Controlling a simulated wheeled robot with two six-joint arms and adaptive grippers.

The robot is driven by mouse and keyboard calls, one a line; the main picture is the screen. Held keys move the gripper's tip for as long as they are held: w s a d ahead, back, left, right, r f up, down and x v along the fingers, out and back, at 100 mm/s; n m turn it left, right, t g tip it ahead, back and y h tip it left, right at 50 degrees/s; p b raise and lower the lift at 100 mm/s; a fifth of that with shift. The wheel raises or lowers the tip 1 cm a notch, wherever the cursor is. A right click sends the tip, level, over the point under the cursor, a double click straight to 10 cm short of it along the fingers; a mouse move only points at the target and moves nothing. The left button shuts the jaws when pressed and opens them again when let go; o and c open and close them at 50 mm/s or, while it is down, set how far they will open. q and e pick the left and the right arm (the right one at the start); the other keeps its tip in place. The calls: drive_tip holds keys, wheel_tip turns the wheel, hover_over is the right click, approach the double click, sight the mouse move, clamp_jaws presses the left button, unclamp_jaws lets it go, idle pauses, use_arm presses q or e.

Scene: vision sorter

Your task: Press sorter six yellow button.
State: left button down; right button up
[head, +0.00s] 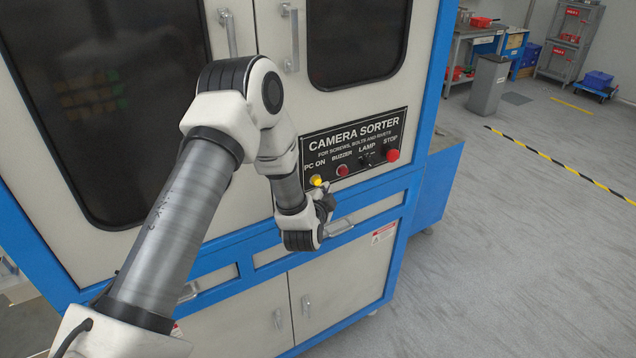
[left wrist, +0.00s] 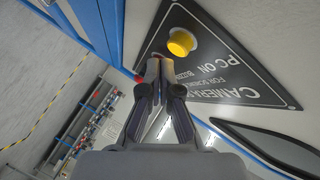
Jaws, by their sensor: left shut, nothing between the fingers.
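The yellow button (head: 316,180) sits under the "PC ON" label on the black panel (head: 352,141) marked CAMERA SORTER. It also shows in the left wrist view (left wrist: 181,43), round and bright. My left gripper (head: 326,196) is shut and empty, just in front of the panel by the yellow button. In the left wrist view its fingertips (left wrist: 160,68) lie just beside the button; I cannot tell whether they touch it. My left wrist hides part of the panel's lower left edge in the head view. My right gripper is not in view.
A red buzzer button (head: 342,170), a black lamp switch (head: 366,161) and a red stop button (head: 392,155) share the panel. A drawer handle (head: 341,227) sits below. Open grey floor (head: 530,190) lies to the right, with shelves and a bin (head: 489,85) beyond.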

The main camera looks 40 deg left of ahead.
use_arm(q)
drive_tip(key=d, duration=0.1)
drive_tip(key=s+d, duration=0.1)
drive_tip(key=d, duration=0.1)
drive_tip(key=s+d, duration=0.1)
drive_tip(key=shift+d, duration=0.35)
idle(0.7)
drive_tip(key=s+d+f+m+g+h+b, duration=0.1)
drive_tip(key=s+d+f+g+h+b, duration=0.15)
drive_tip(key=s+f, duration=0.65)
drive_tip(key=s+d+f+g+h+b, duration=0.1)
drive_tip(key=s+d+f+g, duration=0.4)
drive_tip(key=f, duration=0.7)
drive_tip(key=s+d+f+n+g+h, duration=0.1)
drive_tip(key=s+f+n+g, duration=0.1)
drive_tip(key=s, duration=0.5)
drive_tip(key=s+d+f+n+g, duration=0.1)
drive_tip(key=s+d+n+g, duration=0.1)
drive_tip(key=s, duration=0.5)
drive_tip(key=s+d+f+n+g+h, duration=0.1)
drive_tip(key=s+f+n+g, duration=0.1)
drive_tip(key=s, duration=0.6)
drive_tip(key=shift+d+f+n+g+h, duration=0.35)
drive_tip(key=shift+d+n+g, duration=0.1)
drive_tip(key=shift+n, duration=0.75)
